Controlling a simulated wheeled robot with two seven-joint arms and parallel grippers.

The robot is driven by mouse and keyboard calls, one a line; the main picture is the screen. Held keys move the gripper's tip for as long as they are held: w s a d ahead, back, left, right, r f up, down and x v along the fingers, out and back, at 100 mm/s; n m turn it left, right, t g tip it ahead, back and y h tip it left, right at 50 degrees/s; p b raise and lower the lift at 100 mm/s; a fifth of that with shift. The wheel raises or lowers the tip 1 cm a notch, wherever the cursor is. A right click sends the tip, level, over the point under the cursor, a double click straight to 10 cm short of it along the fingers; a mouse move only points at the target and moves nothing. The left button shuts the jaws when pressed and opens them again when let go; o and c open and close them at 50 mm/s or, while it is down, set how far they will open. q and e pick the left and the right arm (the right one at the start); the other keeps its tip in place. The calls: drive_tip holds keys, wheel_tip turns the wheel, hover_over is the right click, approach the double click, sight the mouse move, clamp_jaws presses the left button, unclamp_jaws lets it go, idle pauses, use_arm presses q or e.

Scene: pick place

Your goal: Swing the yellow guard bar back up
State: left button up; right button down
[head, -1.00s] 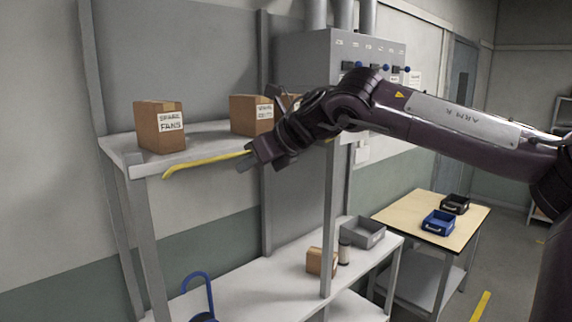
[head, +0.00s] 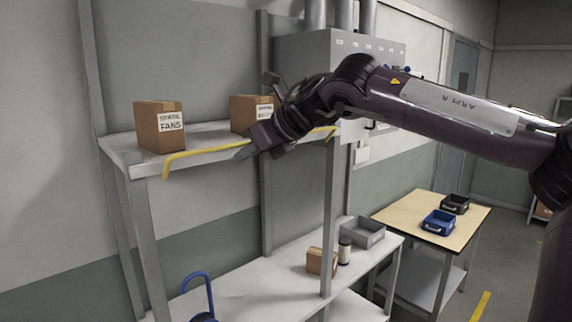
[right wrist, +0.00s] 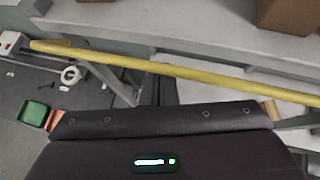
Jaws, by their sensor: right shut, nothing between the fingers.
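The yellow guard bar (head: 205,152) runs along the front edge of the upper shelf (head: 118,150) in the head view, its bent left end pointing down. My right gripper (head: 244,153) is shut and empty, in front of the bar's middle and hiding part of it. I cannot tell if they touch. My left gripper is not in view.
Two cardboard boxes, one labelled fans (head: 160,127) and another (head: 248,113), stand on the upper shelf. A grey cabinet (head: 310,50) is behind my right arm. The lower shelf (head: 262,275) holds a small box and a grey bin. A table (head: 415,208) with two trays stands at right.

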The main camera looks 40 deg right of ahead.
drive_tip(key=shift+w+r, duration=0.1)
drive_tip(key=shift+r, duration=0.55)
drive_tip(key=shift+w+r, duration=0.35)
drive_tip(key=shift+r, duration=0.05)
drive_tip(key=s+r+b, duration=0.1)
drive_tip(key=s+b, duration=0.3)
drive_tip(key=s, duration=0.5)
drive_tip(key=shift+s+d+r, duration=0.3)
drive_tip(key=shift+d+r, duration=0.05)
drive_tip(key=shift+r, duration=0.05)
idle(0.5)
drive_tip(key=shift+w, duration=0.15)
